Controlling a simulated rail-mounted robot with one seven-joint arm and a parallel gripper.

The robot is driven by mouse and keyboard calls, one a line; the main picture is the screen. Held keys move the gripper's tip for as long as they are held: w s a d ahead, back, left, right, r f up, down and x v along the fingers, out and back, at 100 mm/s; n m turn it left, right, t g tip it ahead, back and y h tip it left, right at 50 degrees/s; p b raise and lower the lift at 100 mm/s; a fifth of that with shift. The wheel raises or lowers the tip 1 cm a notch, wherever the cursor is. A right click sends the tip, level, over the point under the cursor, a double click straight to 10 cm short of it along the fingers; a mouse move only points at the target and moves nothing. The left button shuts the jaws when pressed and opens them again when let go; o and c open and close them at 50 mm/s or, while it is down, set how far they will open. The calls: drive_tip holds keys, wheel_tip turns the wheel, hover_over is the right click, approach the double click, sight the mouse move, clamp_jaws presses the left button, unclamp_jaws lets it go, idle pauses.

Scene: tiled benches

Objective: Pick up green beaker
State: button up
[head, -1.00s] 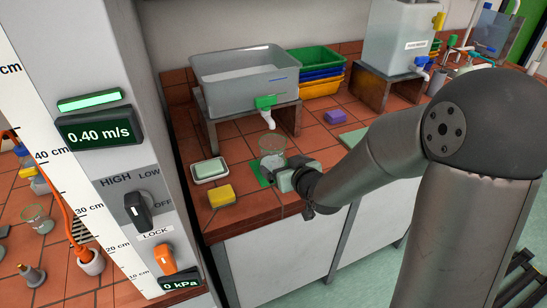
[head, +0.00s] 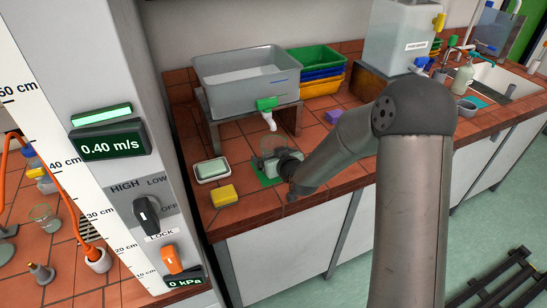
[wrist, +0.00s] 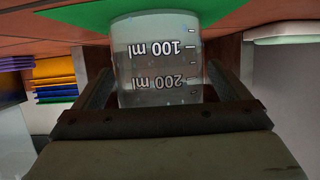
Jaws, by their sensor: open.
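A clear glass beaker (wrist: 160,60) with ml markings stands on a green mat (wrist: 80,16); both appear upside down in the wrist view. I see no green tint on its glass. My gripper (wrist: 162,88) is open, with one finger on each side of the beaker; I cannot tell whether either finger touches it. Another clear beaker (head: 43,217) stands on the left bench.
A grey tank (head: 245,85) with a green tap (head: 266,104) stands just behind the beaker. A soap dish (head: 212,170) and a yellow sponge (head: 224,195) lie to the left. Stacked trays (head: 318,73) and a purple block (head: 332,116) are behind right.

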sight(269, 143)
drive_tip(key=c, duration=1.2)
drive_tip(key=shift+c, duration=0.2)
drive_tip(key=shift+r, duration=0.15)
drive_tip(key=shift+r+b, duration=0.3)
drive_tip(key=shift+r, duration=0.2)
wheel_tip(269, 143, up, 2)
drive_tip(key=shift+w+r+b, duration=0.1)
drive_tip(key=shift+r+b, duration=0.05)
drive_tip(key=shift+b, duration=0.25)
drive_tip(key=s+d+b, duration=0.4)
drive_tip(key=s+b, duration=0.1)
drive_tip(key=s, duration=0.3)
drive_tip(key=s+d+b, duration=0.4)
drive_tip(key=s+b, duration=0.1)
drive_tip(key=s, duration=0.3)
drive_tip(key=shift+s, duration=0.15)
